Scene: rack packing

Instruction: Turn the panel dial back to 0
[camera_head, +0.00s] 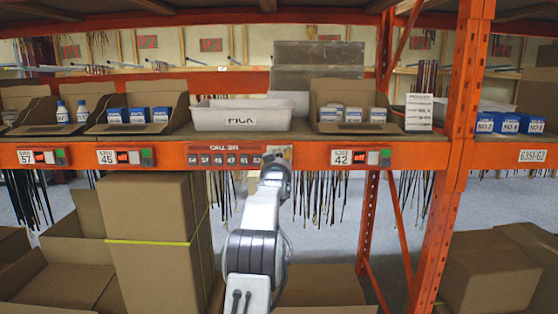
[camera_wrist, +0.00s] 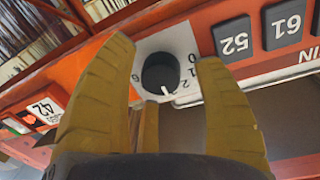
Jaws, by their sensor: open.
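The black round dial (camera_wrist: 160,73) sits on a white plate (camera_wrist: 178,42) with numbers round it. The 0, 1 and 2 show at its right and a 6 at its left. A white mark on the dial's lower edge points down in the picture, away from the 0. My gripper (camera_wrist: 163,60) is open, with one yellow finger on each side of the dial and gaps between; I cannot tell how deep the tips reach. In the head view my gripper (camera_head: 274,163) is at the right end of the CALL BIN panel (camera_head: 225,158) and hides the dial.
Black keys marked 52 (camera_wrist: 235,39) and 61 (camera_wrist: 283,22) lie right of the dial on the orange beam. The 42 label (camera_head: 342,157) is to the right in the head view. A white PICK tray (camera_head: 240,117) and open cartons stand on the shelf above.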

